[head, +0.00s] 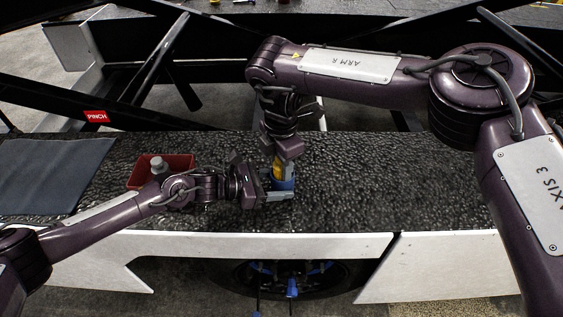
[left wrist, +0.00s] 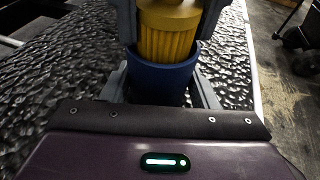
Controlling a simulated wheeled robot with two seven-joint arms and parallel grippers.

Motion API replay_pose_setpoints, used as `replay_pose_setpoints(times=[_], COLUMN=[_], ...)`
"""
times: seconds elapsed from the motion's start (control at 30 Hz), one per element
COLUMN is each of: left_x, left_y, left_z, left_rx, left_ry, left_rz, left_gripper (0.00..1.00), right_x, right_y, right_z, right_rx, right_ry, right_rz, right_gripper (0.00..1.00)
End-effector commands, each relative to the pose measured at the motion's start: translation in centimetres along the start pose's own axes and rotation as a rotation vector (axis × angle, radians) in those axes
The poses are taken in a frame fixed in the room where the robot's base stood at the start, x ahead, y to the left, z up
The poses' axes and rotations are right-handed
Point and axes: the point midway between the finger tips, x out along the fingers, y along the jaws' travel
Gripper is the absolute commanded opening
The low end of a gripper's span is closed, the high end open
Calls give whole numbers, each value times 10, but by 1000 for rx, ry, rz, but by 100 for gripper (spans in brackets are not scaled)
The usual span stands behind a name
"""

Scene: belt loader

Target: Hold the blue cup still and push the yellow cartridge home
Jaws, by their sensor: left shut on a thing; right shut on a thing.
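The blue cup (head: 283,184) stands on the black bumpy belt. My left gripper (head: 278,192) is shut on it from the left side; in the left wrist view the cup (left wrist: 160,82) sits between the two grey fingers. The yellow cartridge (head: 279,168) is upright in the mouth of the cup. In the left wrist view the ribbed cartridge (left wrist: 166,42) stands partly above the cup's rim; its lower end is hidden inside. My right gripper (head: 281,150) comes down from above and is shut on the cartridge's upper part.
A red bin (head: 178,162) with a grey object in it stands on the belt behind my left forearm. A dark grey mat (head: 50,172) lies at the far left. The belt to the right of the cup is clear. Black bars run behind the belt.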

Motion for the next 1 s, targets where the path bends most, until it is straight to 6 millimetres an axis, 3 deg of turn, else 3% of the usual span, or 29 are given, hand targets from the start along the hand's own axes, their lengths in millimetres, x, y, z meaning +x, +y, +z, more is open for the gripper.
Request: replay_pose_setpoints(times=[1.0], left_x=[0], left_y=[0], left_z=[0], left_rx=[0], left_ry=[0], left_rz=[-1], left_gripper=[42], right_x=[6], right_y=[0], right_z=[0], right_rx=[1], right_ry=[-1], right_rz=[-2], right_gripper=[7])
